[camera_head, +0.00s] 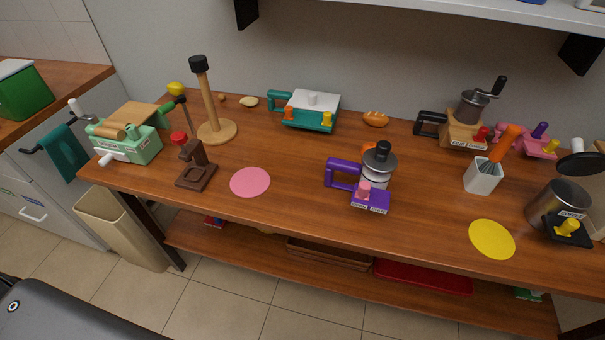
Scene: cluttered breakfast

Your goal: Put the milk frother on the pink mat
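The pink mat (250,182) is a flat round disc on the left half of the wooden table, near the front edge. Nothing lies on it. A purple-based device (371,198) with a steel cylinder, a black knob on top, a pink knob and a purple side handle stands upright right of the mat, apart from it. It looks like the milk frother, but its labels are too small to read, so I cannot be sure. Neither of my grippers is in view.
A brown stand (196,176) is left of the mat; a wooden pole holder (216,132) stands behind. A teal press (311,114) is at the back. A white utensil cup (482,176), yellow mat (492,239) and steel pot (556,201) are at right. Between mat and purple device is clear.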

